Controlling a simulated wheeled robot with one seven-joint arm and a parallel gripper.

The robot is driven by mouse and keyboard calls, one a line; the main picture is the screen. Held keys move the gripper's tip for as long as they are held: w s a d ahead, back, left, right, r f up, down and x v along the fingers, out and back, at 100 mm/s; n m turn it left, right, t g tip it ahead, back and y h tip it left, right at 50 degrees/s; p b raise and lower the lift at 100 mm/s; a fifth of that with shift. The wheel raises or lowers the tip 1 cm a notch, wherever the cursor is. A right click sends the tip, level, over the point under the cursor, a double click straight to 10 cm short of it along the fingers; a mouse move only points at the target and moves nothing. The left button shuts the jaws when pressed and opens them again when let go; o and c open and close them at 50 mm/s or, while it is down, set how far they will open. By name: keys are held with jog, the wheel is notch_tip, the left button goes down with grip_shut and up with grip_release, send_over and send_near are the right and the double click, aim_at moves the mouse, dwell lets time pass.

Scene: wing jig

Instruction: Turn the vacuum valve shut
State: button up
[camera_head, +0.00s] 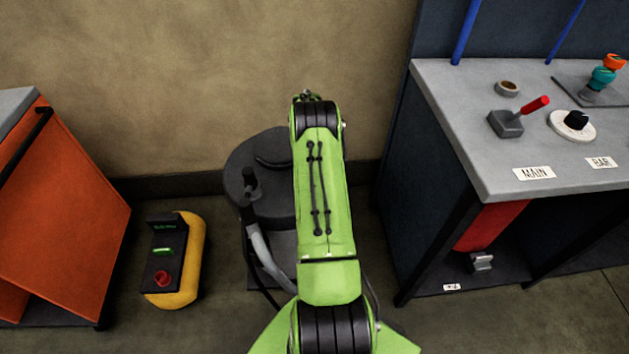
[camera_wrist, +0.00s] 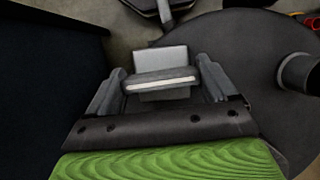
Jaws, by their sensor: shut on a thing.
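My gripper (camera_wrist: 163,82) is shut on a grey bar with a pale stripe (camera_wrist: 160,84), in the wrist view. A grey square block (camera_wrist: 160,60) shows directly behind the bar; I cannot tell whether they are one part. In the head view my green arm hides the gripper and the bar. A lever with a red handle (camera_head: 535,105) on a grey base stands on the bench by the label MAIN. A white dial with a black knob (camera_head: 575,121) sits near the label BAR. No label in view names the vacuum valve, so I cannot tell which part it is.
A black round-topped unit (camera_head: 240,157) with a hose stands partly behind my arm. The grey bench (camera_head: 450,100) is at right, with a teal and orange part on it. A yellow control box (camera_head: 190,262) and an orange cabinet (camera_head: 65,215) are at left.

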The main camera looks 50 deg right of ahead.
jog(key=shift+s+m, duration=0.1)
jog(key=shift+m, duration=0.4)
